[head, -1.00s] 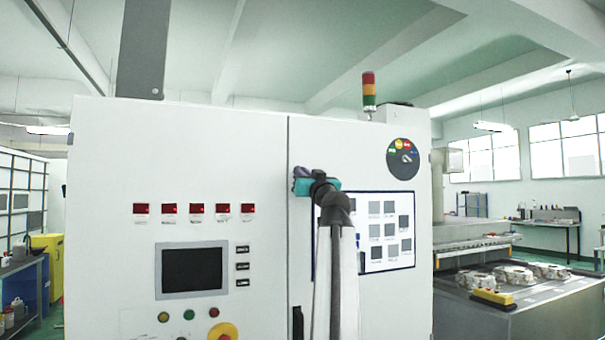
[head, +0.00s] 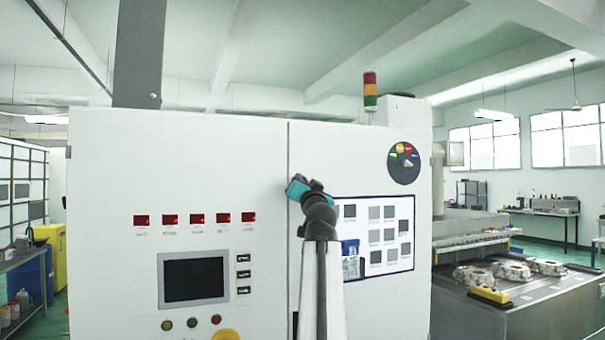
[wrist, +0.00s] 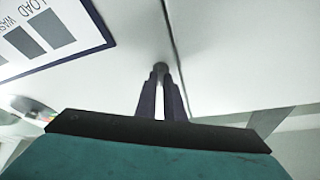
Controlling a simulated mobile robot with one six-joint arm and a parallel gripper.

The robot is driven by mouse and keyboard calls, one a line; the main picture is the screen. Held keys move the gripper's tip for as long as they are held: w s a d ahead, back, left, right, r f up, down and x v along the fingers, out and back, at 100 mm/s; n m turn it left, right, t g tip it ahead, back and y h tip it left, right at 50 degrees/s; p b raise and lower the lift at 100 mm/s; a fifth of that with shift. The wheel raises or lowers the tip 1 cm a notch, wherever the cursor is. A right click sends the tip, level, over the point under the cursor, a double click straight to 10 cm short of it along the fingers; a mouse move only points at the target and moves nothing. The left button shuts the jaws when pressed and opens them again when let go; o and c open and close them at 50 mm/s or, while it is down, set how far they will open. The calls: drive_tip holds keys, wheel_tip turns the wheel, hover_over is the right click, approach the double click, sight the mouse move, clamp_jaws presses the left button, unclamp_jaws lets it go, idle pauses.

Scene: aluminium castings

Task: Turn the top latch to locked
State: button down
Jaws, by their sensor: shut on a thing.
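The top latch (wrist: 160,67) shows in the wrist view as a small dark rounded end at the seam of the white cabinet doors. My gripper (wrist: 161,80) is shut on it, with the two dark fingers on either side of its end. In the head view my gripper (head: 287,187) is at the door seam, its teal body tilted, and the latch is hidden behind it. I cannot tell the latch's angle from these frames.
The white cabinet (head: 110,180) fills the middle of the head view. A blue-framed panel (head: 412,255) is just right of my arm, with a round dial (head: 404,163) above it. A screen (head: 194,280) and red displays are to the left. A signal tower (head: 370,90) stands on top.

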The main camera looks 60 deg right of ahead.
drive_tip(key=shift+w+a+r+m+g+h+p, duration=0.15)
drive_tip(key=shift+m+g+p, duration=0.45)
drive_tip(key=shift+m, duration=0.6)
drive_tip(key=shift+s+d+m+g+h+p, duration=0.15)
drive_tip(key=shift+m+g+p, duration=0.25)
drive_tip(key=shift+m+p, duration=0.55)
drive_tip(key=shift+w+a+r+m+g+h+p, duration=0.15)
drive_tip(key=shift+m+g+p, duration=0.3)
drive_tip(key=shift+m, duration=1)
drive_tip(key=shift+m+g, duration=0.55)
drive_tip(key=shift+m, duration=0.45)
drive_tip(key=c, duration=1.9)
unclamp_jaws()
drive_tip(key=shift+f, duration=0.1)
drive_tip(key=shift+o, duration=0.2)
drive_tip(key=shift+f, duration=0.1)
drive_tip(key=b+v, duration=0.5)
drive_tip(key=v, duration=0.8)
drive_tip(key=shift+s+a+b, duration=0.25)
drive_tip(key=shift+b, duration=0.15)
